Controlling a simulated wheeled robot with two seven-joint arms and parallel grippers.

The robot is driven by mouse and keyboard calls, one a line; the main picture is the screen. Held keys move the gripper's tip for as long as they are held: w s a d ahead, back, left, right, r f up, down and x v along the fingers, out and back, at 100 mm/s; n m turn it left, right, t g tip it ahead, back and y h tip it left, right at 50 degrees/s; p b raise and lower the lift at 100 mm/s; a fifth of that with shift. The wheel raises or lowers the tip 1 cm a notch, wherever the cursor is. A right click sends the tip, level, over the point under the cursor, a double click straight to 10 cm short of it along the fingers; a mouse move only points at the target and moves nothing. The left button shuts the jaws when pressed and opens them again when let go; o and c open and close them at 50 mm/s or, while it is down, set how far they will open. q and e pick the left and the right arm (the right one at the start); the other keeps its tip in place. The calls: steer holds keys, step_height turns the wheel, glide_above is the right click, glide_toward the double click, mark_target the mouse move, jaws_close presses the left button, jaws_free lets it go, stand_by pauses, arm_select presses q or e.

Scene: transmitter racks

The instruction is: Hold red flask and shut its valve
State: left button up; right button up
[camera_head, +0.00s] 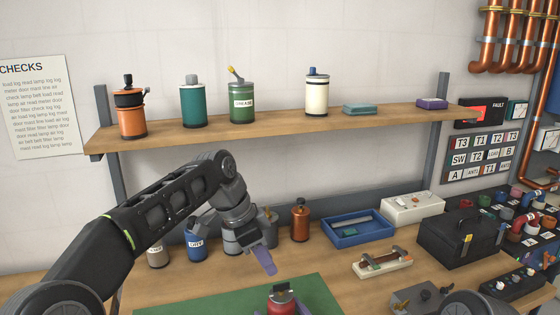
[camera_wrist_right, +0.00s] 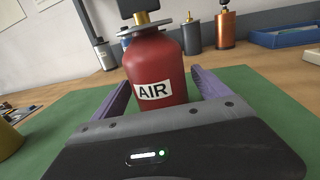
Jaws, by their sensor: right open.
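The red flask (camera_wrist_right: 158,75) with an AIR label stands upright on the green mat (camera_wrist_right: 235,85). Its valve has a brass stem (camera_wrist_right: 141,17) above a grey disc, with a dark part cut off by the top of the view. In the head view, the flask (camera_head: 282,303) is at the bottom edge, partly cut off. My right gripper (camera_wrist_right: 163,82) is open, its purple fingers on either side of the flask; contact cannot be told. My left gripper (camera_head: 263,261) hangs above and left of the flask, pointing down, apart from it; its finger opening is unclear.
Behind the mat stand a copper flask (camera_head: 300,223), a blue canister (camera_head: 196,243) and a blue tray (camera_head: 357,230). A black toolbox (camera_head: 455,240) and a white box (camera_head: 412,209) are to the right. A wooden shelf (camera_head: 275,131) with several flasks runs above.

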steer(key=v, duration=1)
steer(key=shift+s+d+f, duration=0.1)
steer(key=shift+s+d, duration=0.1)
steer(key=shift+v, duration=0.8)
steer(key=shift+s, duration=0.1)
